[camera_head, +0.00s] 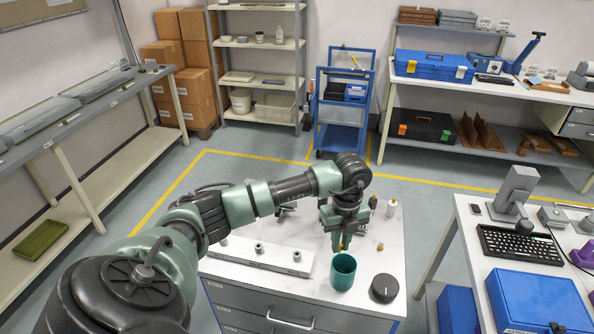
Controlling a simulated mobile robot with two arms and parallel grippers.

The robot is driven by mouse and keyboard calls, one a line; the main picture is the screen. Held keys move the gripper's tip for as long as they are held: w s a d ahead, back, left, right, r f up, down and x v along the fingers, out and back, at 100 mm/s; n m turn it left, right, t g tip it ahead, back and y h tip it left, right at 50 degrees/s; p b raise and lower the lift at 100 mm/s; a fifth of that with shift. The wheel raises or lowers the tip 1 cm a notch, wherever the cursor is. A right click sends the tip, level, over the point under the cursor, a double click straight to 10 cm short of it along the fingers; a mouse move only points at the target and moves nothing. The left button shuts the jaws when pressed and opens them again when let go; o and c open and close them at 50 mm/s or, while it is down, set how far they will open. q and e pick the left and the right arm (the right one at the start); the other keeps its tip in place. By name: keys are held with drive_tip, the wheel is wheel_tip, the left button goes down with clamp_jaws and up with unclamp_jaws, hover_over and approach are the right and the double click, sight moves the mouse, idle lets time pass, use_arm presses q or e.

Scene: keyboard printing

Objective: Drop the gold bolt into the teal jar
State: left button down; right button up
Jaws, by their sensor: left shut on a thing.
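The teal jar (343,279) stands upright and open near the front of the white cabinet top. My left gripper (341,244) points down just behind and above the jar's rim in the picture. It is shut on a small gold piece, which looks like the gold bolt (341,248); the fingers hide most of it. I cannot tell whether the bolt is over the jar opening or behind it. My right gripper is not in view.
A black round knob-like object (384,288) stands right of the jar. A white block with several grey fittings (260,256) lies to the left. A small gold-topped item (380,247) and bottles (391,208) stand behind right. A keyboard (520,245) is on the right table.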

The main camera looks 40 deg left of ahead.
sight(341, 246)
use_arm(q)
wheel_tip(341, 246, down, 4)
drive_tip(key=b, duration=0.2)
drive_tip(key=shift+d+f+b, duration=0.1)
drive_tip(key=shift+b, duration=0.2)
drive_tip(key=shift+f+b, duration=0.4)
drive_tip(key=shift+f, duration=0.3)
drive_tip(key=c, duration=1.3)
unclamp_jaws()
drive_tip(key=shift+r, duration=0.2)
